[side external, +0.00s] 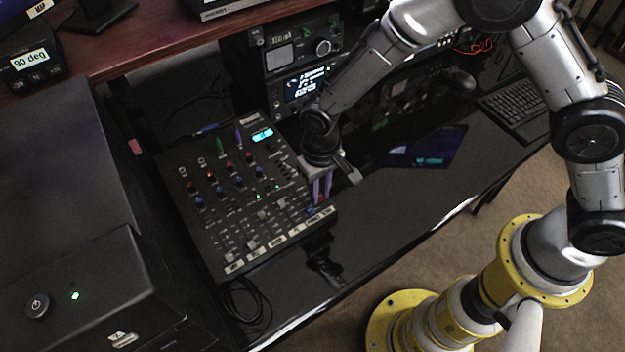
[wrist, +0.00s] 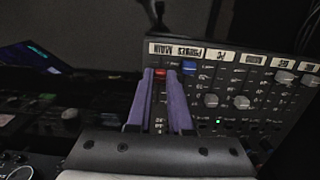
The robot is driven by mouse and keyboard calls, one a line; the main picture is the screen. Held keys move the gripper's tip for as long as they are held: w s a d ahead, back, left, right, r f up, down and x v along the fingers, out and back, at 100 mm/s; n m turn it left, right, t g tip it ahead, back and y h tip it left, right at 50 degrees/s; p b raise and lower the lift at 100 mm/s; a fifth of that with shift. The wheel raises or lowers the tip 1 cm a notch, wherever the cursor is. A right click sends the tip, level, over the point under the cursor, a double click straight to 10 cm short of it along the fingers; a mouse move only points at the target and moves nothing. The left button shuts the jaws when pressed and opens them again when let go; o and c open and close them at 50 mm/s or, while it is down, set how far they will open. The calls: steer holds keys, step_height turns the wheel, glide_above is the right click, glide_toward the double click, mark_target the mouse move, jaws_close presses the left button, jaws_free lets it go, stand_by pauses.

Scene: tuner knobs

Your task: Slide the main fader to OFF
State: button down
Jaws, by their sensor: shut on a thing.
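The black mixer panel (side external: 225,235) lies on the dark desk, with a row of faders along its front edge. My gripper (side external: 320,198) is at the panel's right front corner. In the wrist view, my two purple fingers (wrist: 160,74) close around the red cap of the main fader (wrist: 160,72). The cap sits near the label end of its slot, below the white MAIN label strip (wrist: 163,49), which reads upside down there. The blue fader cap (wrist: 189,68) is just right of the right finger. The fingers hide part of the slot.
Other fader caps with grey tops (wrist: 241,102) stand to the right in the wrist view. Knobs (side external: 211,176) cover the panel's upper part. Stacked radio units (side external: 300,60) stand behind. A dark tablet (side external: 428,147) lies to the right. Cables lie before the panel.

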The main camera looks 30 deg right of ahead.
steer(key=shift+s, duration=1)
steer(key=shift+f, duration=0.1)
steer(key=c, duration=0.8)
jaws_free()
